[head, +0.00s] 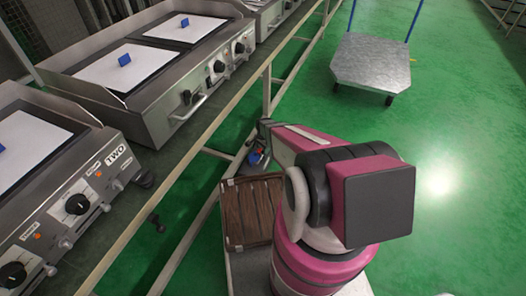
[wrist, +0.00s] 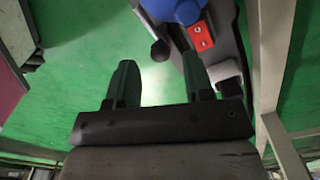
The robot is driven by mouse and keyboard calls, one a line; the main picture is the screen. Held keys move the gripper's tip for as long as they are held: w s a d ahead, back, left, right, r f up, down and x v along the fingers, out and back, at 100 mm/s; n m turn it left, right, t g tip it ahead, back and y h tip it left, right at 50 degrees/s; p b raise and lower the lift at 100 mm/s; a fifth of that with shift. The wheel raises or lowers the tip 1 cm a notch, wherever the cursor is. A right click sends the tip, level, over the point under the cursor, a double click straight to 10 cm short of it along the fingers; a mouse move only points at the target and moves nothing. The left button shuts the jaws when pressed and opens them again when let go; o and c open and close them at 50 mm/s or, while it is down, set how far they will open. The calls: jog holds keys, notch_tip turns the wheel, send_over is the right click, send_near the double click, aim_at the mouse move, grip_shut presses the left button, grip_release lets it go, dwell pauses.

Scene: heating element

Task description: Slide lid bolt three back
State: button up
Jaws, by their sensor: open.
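I cannot make out lid bolt three in either view. In the head view, steel heating units stand in a row at the left, and the nearest front panel (head: 110,190) bears the label TWO. The lids are pale plates with blue handles, one on the middle unit (head: 124,59). My gripper (wrist: 160,82) shows in the wrist view with its two dark fingers apart and nothing between them. It is away from the units, over green floor.
A metal-topped trolley (head: 373,62) with blue uprights stands on the green floor at the upper right. A long beige rail (head: 215,102) runs along the units' front. A brown slatted tray (head: 250,208) lies below my arm. The right floor is clear.

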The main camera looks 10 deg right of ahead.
jog(key=shift+f, duration=1.25)
grip_shut()
jog(key=shift+w+d, duration=0.55)
jog(key=shift+w, duration=0.3)
jog(key=shift+w+d, duration=0.5)
jog(key=shift+w, duration=0.3)
grip_release()
jog(key=shift+r, duration=0.15)
notch_tip(320, 180, up, 11)
jog(key=shift+f, duration=0.2)
